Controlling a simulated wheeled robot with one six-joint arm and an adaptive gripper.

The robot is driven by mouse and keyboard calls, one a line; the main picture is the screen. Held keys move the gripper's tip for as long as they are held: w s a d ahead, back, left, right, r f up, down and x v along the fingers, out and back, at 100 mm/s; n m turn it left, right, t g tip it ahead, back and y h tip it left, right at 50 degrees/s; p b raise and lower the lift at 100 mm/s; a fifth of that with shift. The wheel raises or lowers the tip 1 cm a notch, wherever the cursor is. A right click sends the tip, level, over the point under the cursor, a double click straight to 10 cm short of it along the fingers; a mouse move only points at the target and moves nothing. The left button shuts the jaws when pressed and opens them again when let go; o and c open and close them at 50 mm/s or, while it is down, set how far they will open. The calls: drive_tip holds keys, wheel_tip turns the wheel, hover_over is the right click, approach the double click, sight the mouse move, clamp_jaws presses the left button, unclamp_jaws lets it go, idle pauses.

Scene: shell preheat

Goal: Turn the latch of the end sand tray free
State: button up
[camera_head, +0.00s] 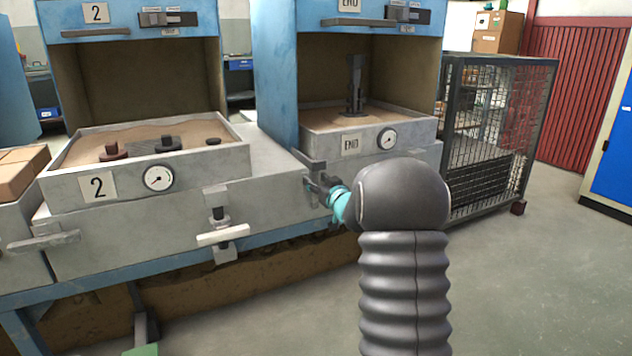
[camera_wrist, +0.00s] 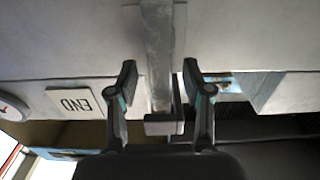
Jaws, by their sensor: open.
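The end sand tray (camera_head: 368,149) sits in the right-hand blue-framed station. It has an END label (camera_head: 350,145) and a round dial (camera_head: 387,138) on its front, and sand inside. My gripper (camera_head: 316,190) is low at the tray's front left, partly hidden behind my arm. In the wrist view my gripper (camera_wrist: 160,68) is open, one finger on each side of a grey metal bar (camera_wrist: 160,35), apparently the latch handle. I cannot tell whether the fingers touch it. A small bracket (camera_wrist: 163,128) shows at the bar's lower end. The END label (camera_wrist: 70,101) appears upside down there.
Tray 2 (camera_head: 98,188) stands left with its own latch, a pale bar handle (camera_head: 222,235). A grey handle (camera_head: 308,163) juts out just above my gripper. A wire cage (camera_head: 498,130) stands right. The floor (camera_head: 540,270) at right is clear.

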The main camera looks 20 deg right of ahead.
drive_tip(key=shift+w, duration=0.4)
clamp_jaws()
drive_tip(key=shift+r, duration=0.1)
